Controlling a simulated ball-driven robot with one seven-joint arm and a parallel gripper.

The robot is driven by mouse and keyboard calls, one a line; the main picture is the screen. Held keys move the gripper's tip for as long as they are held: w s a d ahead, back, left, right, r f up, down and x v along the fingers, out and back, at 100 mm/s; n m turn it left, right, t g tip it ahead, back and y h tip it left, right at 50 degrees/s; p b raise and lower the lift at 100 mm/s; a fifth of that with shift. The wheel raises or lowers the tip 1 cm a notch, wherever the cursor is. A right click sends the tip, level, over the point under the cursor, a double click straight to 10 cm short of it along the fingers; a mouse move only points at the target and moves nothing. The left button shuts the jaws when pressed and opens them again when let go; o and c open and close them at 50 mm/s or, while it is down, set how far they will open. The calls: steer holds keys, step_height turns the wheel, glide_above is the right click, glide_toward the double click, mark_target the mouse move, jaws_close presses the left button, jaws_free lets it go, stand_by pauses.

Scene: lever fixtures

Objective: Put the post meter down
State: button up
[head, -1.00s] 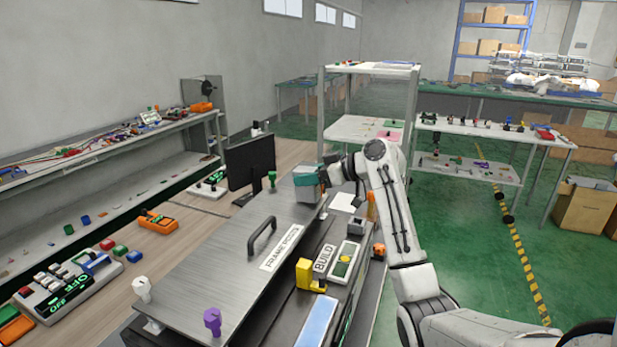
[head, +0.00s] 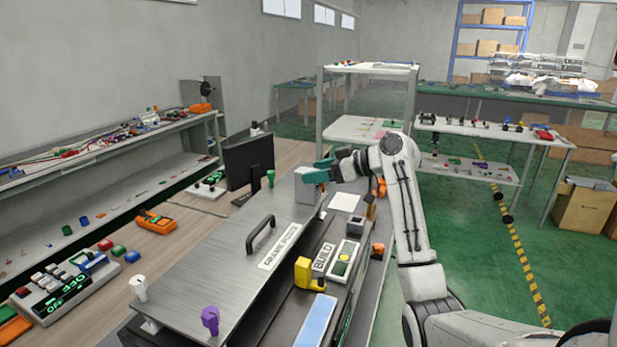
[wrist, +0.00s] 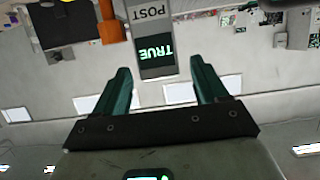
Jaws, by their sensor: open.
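The post meter is a grey box (head: 306,191) standing upright at the far end of the grey metal bench top (head: 215,250). In the wrist view, which is upside down, its grey face (wrist: 149,28) reads POST, and its dark display shows TRUE in green. My gripper (head: 318,174) has teal fingers and is at the top of the meter. In the wrist view my gripper (wrist: 163,66) is open. Its fingers are spread on either side of the meter's display end, with a visible gap on each side. The meter's base is partly hard to make out.
A black handle (head: 260,235) and a FRAME POST label lie nearer on the bench top. A green peg (head: 270,178) and a dark monitor (head: 248,163) stand left of the meter. A yellow fixture (head: 310,274) and BUILD label are on the lower right ledge.

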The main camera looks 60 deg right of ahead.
steer(key=b+v, duration=0.1)
steer(key=v, duration=0.7)
steer(key=shift+s+b, duration=0.3)
steer(key=shift+b, duration=0.1)
steer(key=shift+r, duration=0.1)
